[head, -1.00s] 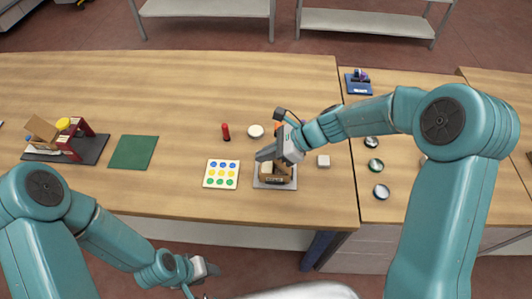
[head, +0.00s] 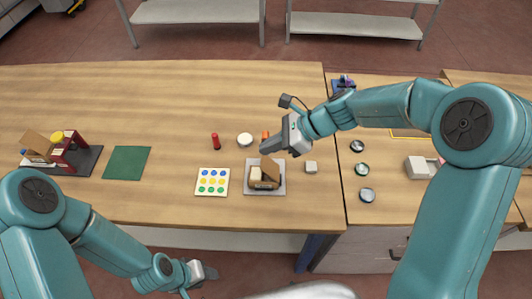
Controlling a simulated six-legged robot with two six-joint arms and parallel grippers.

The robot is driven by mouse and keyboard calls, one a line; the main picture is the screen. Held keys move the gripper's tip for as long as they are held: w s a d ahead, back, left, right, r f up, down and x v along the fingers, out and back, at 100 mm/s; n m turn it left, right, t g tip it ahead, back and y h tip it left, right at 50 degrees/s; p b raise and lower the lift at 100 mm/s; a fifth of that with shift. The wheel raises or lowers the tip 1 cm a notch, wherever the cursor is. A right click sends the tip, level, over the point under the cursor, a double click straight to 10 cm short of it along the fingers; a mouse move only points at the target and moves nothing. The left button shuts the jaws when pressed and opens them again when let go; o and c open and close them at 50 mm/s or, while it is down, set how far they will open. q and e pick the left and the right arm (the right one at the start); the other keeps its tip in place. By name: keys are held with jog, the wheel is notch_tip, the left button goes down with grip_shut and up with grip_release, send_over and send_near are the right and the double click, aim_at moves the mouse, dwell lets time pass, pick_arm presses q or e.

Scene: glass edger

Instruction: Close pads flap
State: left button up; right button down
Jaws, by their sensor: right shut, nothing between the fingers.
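A small brown box (head: 264,185) with pale pads (head: 256,174) sits on a grey tray (head: 249,191) near the front edge of the table. Its brown flap (head: 271,168) stands raised and tilted on the right side, so the box is open at the top. My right gripper (head: 268,148) is shut and empty, just beyond the box and close to the flap's upper edge. I cannot tell whether it touches the flap. My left gripper (head: 206,274) hangs low in front of the table, far from the box, and its jaw state is unclear.
A white card with coloured dots (head: 213,181) lies left of the tray, and a grey block (head: 311,167) lies right. A red bottle (head: 216,141), a white round lid (head: 245,139) and an orange item (head: 265,135) stand behind. A green mat (head: 127,163) lies further left.

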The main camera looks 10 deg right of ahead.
notch_tip(320, 180, up, 5)
send_over(263, 161)
jog(key=s+d, duration=0.2)
jog(key=s, duration=0.1)
jog(key=r+n+g, duration=0.1)
jog(key=r, duration=0.1)
jog(key=d+f+m+t+y+b, duration=0.1)
jog(key=d+f+b, duration=0.7)
jog(key=d, duration=0.4)
jog(key=x, duration=0.4)
jog(key=r+x, duration=0.1)
jog(key=x, duration=0.2)
jog(key=a+x, duration=0.1)
jog(key=x, duration=0.3)
jog(key=shift+s+a+p, duration=0.25)
jog(key=shift+a+p, duration=0.1)
jog(key=shift+w+a+f, duration=0.25)
jog(key=shift+a+f, duration=0.15)
jog(key=shift+f, duration=0.15)
jog(key=shift+a+f, duration=0.1)
jog(key=shift+a, duration=0.15)
jog(key=shift+d, duration=0.1)
